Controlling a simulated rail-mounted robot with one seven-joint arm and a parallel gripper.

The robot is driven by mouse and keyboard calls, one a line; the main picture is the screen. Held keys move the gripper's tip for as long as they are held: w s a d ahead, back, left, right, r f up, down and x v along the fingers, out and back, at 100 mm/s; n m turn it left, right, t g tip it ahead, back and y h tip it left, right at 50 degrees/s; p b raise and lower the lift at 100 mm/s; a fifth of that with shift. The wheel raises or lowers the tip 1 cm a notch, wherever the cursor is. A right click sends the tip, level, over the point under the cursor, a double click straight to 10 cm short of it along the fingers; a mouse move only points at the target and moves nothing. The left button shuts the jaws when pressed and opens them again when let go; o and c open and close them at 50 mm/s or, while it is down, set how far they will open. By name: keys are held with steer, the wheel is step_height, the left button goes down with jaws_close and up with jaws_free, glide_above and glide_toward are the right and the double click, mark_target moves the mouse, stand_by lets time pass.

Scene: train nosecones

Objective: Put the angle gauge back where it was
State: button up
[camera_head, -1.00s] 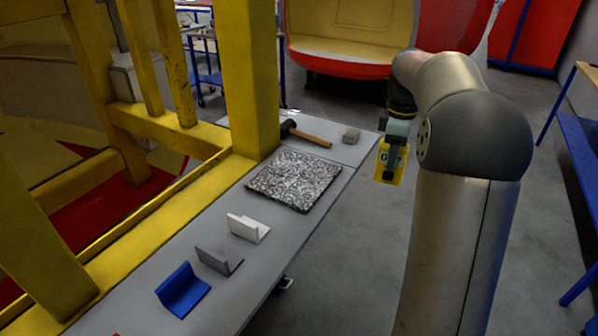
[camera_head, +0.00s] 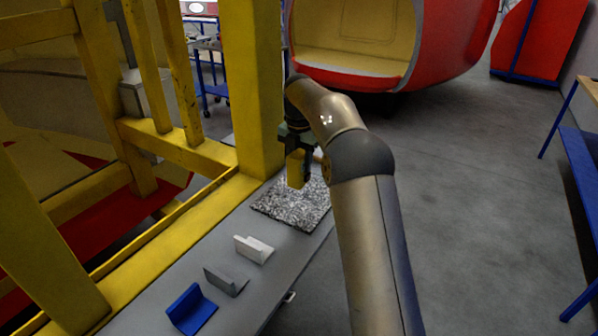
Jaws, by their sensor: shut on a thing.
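My gripper (camera_head: 306,166) hangs over the far part of the speckled mat (camera_head: 284,208). It is shut on a yellow piece, seemingly the angle gauge (camera_head: 295,168), held above the mat. The gripper partly covers this piece, so its full shape does not show. Three L-shaped pieces stand in a row on the grey bench (camera_head: 255,292), nearer than the mat: a white one (camera_head: 254,249), a grey one (camera_head: 226,281) and a blue one (camera_head: 191,309).
A yellow frame post (camera_head: 254,90) rises close to the left of my gripper. Yellow beams line the bench's left side. My arm hides the bench's far end. A red and yellow nosecone (camera_head: 400,45) stands behind.

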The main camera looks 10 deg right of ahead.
steer(key=shift+w+d+f+p, duration=0.15)
steer(key=shift+w+f+p, duration=0.55)
steer(key=shift+f, duration=0.8)
steer(key=shift+w+d+f+p, duration=0.1)
steer(key=shift+w+f+p, duration=0.25)
steer(key=shift+w+f, duration=0.9)
steer(key=shift+w+d+f+p, duration=0.15)
steer(key=shift+w+f+p, duration=0.4)
steer(key=shift+f, duration=1.2)
steer(key=shift+f, duration=0.15)
steer(key=o, duration=1.2)
